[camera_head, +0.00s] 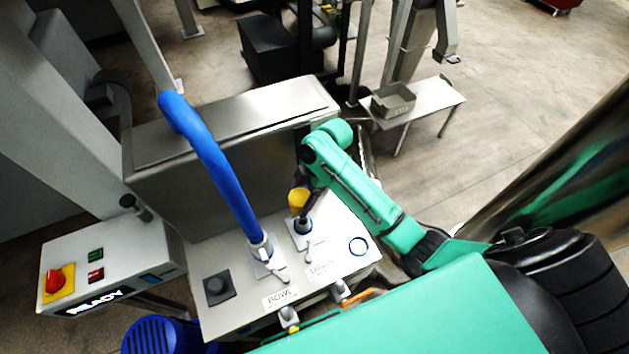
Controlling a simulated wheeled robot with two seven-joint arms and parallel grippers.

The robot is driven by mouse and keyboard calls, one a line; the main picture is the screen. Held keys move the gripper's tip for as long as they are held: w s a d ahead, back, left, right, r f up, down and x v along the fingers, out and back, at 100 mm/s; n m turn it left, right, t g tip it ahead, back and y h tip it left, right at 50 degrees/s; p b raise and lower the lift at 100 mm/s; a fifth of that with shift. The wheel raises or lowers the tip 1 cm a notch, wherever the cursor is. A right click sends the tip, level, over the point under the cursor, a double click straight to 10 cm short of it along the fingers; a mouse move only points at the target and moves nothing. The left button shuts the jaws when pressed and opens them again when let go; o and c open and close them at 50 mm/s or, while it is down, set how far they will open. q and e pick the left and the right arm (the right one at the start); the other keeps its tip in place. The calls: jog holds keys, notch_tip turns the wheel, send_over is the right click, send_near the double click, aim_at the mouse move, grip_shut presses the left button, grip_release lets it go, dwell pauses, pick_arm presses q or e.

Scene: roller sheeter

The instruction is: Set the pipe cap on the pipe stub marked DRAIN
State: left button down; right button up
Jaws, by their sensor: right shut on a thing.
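The yellow pipe cap (298,197) is in my right gripper (301,186), which is dark and shut on it from above. The cap is directly over a short dark-topped pipe stub (304,226) on the light panel, behind the DRAIN label (321,269). The cap hides part of the view between them, so I cannot tell whether it touches the stub. A small lever valve (309,250) sits in front of that stub. My left gripper is not in view.
A thick blue hose (215,160) arches to the fitting behind the BOWL label (280,297), left of the drain stub. A steel housing (230,140) stands behind the panel. A blue ring (358,246) is on the panel's right. A control box (110,266) reading READY is at left.

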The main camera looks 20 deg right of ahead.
jog(key=shift+s+d+f, duration=0.15)
jog(key=shift+f, duration=0.45)
send_over(299, 222)
jog(key=d, duration=0.1)
notch_tip(299, 222, down, 6)
jog(key=shift+d+b, duration=0.15)
jog(key=shift+b, duration=0.25)
jog(key=shift+f, duration=0.35)
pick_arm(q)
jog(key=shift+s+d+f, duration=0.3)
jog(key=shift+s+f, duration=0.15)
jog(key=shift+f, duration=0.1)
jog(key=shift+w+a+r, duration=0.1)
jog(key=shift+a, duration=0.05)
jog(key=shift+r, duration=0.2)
pick_arm(e)
jog(key=shift+f, duration=0.15)
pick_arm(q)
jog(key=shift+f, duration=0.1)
pick_arm(e)
jog(key=shift+f, duration=0.1)
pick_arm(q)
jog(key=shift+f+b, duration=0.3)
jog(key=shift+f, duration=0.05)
pick_arm(e)
jog(key=shift+f, duration=0.6)
